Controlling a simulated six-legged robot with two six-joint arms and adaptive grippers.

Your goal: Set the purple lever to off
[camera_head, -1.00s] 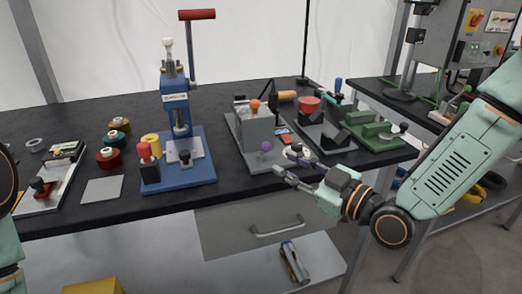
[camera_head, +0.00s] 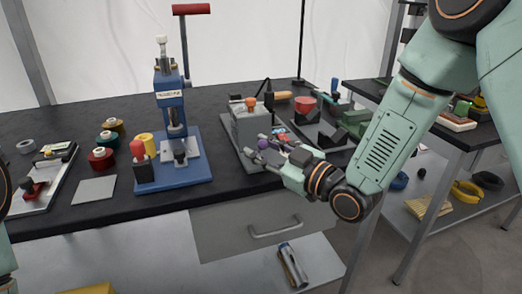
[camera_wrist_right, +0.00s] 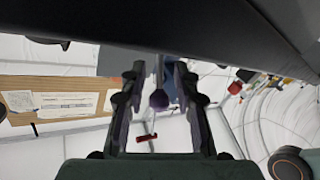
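The purple lever's round knob (camera_head: 264,143) stands at the front of a grey box-shaped device (camera_head: 252,126) on the black bench. In the right wrist view the purple knob (camera_wrist_right: 159,99) lies between my two fingers, with visible gaps on both sides. My right gripper (camera_head: 258,151) is open at the front of the device, its fingers close around the knob. I cannot tell whether a finger touches it. The lever's stem is mostly hidden. Only part of my left arm shows at the left edge; its gripper is out of view.
An orange knob (camera_head: 251,103) tops the grey device. A blue press (camera_head: 172,180) stands to its left, with thread spools (camera_head: 102,158) beyond. A red bowl-like part (camera_head: 305,104) and green fixtures stand to the right. A drawer (camera_head: 245,229) is below the bench edge.

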